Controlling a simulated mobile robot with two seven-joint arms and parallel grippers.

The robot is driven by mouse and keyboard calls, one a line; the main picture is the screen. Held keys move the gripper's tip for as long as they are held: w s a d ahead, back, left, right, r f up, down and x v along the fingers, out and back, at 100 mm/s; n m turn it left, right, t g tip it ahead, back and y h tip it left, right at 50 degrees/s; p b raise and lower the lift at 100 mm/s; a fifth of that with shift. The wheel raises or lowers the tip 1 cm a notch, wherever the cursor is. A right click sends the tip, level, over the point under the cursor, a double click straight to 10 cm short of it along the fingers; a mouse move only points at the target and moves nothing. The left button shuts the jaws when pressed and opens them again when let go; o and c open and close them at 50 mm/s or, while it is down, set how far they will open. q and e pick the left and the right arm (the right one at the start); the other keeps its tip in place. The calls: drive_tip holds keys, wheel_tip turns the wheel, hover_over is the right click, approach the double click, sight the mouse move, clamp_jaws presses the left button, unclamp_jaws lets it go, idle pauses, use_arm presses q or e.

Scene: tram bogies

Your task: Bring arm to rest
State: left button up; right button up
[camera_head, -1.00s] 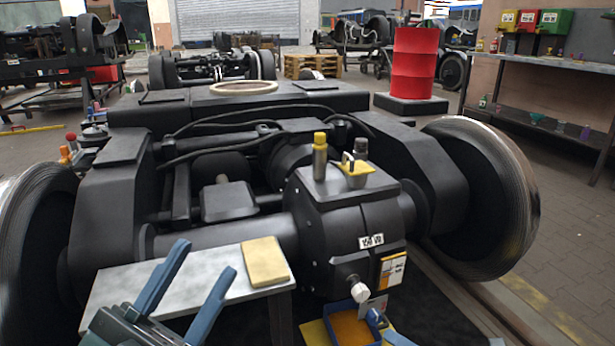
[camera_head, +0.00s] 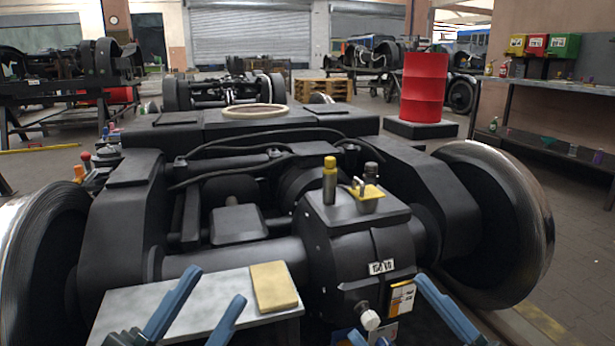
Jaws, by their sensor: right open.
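My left gripper (camera_head: 219,284) is at the lower left, over the near part of a small light-topped table (camera_head: 135,309). Its two blue fingers stand apart with nothing between them. My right gripper (camera_head: 388,307) is at the bottom edge, in front of the black gearbox (camera_head: 340,245). One long blue finger shows clearly at its right; the other is mostly cut off by the frame. It is open and I see nothing held in it. A yellow pad (camera_head: 273,287) lies on the small table, just beyond the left fingers.
The tram bogie fills the middle, with large wheels at left (camera_head: 35,265) and right (camera_head: 500,225). A yellow-capped cylinder (camera_head: 330,185) and a yellow fitting (camera_head: 367,192) stand on the gearbox. A white knob (camera_head: 370,319) sticks out low. A red drum (camera_head: 423,90) stands behind.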

use_arm(q)
wheel_tip(320, 180, down, 7)
drive_tip(key=n+g+y+p, duration=0.2)
drive_tip(key=n+y+p, duration=0.6)
use_arm(e)
wheel_tip(320, 180, down, 5)
drive_tip(key=m+t+h, duration=0.1)
drive_tip(key=m+h, duration=0.8)
drive_tip(key=m, duration=0.2)
use_arm(q)
drive_tip(key=s+a+r+n+g+y+p, duration=0.1)
drive_tip(key=r+p, duration=0.4)
drive_tip(key=p, duration=1.3)
drive_tip(key=s+a+r+n+g+y+p, duration=0.1)
drive_tip(key=r+g+y+p, duration=0.4)
drive_tip(key=p, duration=1.4)
drive_tip(key=a+n+g, duration=0.1)
drive_tip(key=a, duration=0.1)
drive_tip(key=shift+s+a, duration=0.2)
drive_tip(key=shift+a, duration=0.15)
use_arm(e)
drive_tip(key=s+d+r+m+g+h, duration=0.2)
drive_tip(key=d+r+g+h, duration=0.3)
drive_tip(key=r, duration=0.5)
drive_tip(key=shift+m+g+h, duration=0.5)
drive_tip(key=shift+g+h, duration=0.2)
drive_tip(key=shift+g, duration=0.4)
